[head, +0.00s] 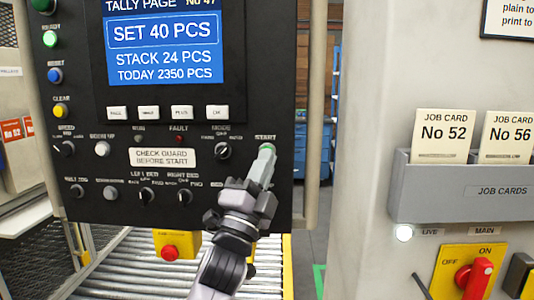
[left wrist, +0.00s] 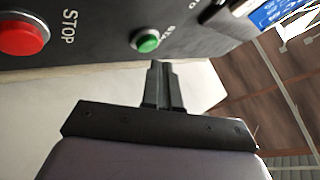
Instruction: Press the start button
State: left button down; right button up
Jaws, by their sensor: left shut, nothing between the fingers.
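The green start button (left wrist: 148,41) sits on the dark control panel (head: 110,190), and its label is partly cut off in the left wrist view. In the head view the START label shows just above my left gripper (head: 266,152), which hides most of the button. My left gripper is shut and empty, its fingertips pointing up at the panel. In the left wrist view the closed fingertips (left wrist: 160,66) are just below the green button in the picture. I cannot tell whether they touch it. My right gripper is not in view.
A red STOP button (left wrist: 22,35) is on the same panel in the left wrist view. Knobs and a "check guard before start" plate (head: 164,156) are left of my gripper. A yellow box with a red button (head: 170,252) is below. A job card holder (head: 440,200) is at right.

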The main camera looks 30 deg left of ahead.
pick_arm(q)
jog(key=shift+w, duration=0.1)
jog(key=shift+w+a, duration=0.2)
jog(key=shift+w, duration=0.05)
